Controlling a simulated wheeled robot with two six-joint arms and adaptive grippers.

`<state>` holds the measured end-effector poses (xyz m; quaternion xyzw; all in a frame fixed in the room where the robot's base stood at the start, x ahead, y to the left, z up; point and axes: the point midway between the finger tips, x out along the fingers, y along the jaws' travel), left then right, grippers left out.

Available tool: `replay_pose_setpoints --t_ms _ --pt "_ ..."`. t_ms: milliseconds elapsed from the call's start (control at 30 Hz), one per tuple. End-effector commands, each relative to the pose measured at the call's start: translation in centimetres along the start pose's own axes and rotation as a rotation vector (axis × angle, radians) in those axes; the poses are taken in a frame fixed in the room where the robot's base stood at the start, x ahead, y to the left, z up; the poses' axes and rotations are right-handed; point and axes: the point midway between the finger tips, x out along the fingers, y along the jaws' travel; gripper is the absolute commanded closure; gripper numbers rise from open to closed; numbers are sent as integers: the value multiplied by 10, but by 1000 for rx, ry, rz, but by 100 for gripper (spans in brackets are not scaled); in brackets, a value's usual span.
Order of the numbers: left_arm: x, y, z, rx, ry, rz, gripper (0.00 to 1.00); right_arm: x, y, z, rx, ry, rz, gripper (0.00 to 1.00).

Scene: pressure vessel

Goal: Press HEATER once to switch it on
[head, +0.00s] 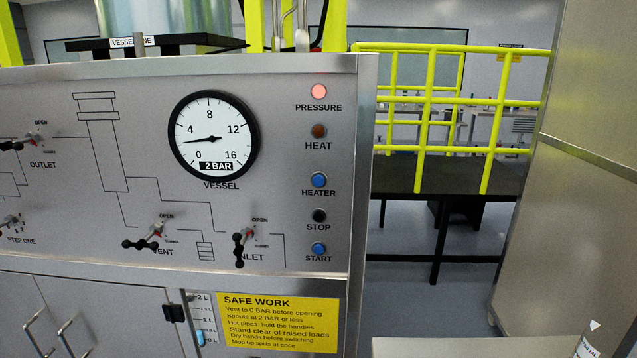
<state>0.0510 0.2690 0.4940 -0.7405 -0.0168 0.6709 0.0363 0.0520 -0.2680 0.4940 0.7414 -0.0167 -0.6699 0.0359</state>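The blue HEATER button (319,180) sits on the right side of the grey control panel (275,120), just above its label. Above it are the HEAT lamp (319,131), which looks dark brownish red, and the PRESSURE lamp (319,92), which glows pink. Below it are the black STOP button (319,216) and the blue START button (319,249). Nothing covers or touches the HEATER button. Neither of my grippers is in the head view.
The VESSEL gauge (213,136) points a little below 4, with a "2 BAR" plate. The VENT handle (147,241) and INLET handle (241,246) stick out left of the buttons. A yellow SAFE WORK sign (280,322) is below. Yellow railing (425,100) stands behind.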

Motion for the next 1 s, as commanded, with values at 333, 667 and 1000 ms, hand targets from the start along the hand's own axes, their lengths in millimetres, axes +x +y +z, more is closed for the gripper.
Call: replay_pose_setpoints --t_ms 333,667,1000 --pt "0 0 0 0 1 0 63 0 2 0 -1 -1 2 100" --pt "0 0 -1 0 2 0 63 0 2 1 -1 -1 2 100" --pt "0 0 -1 0 2 0 63 0 1 1 -1 -2 2 100"
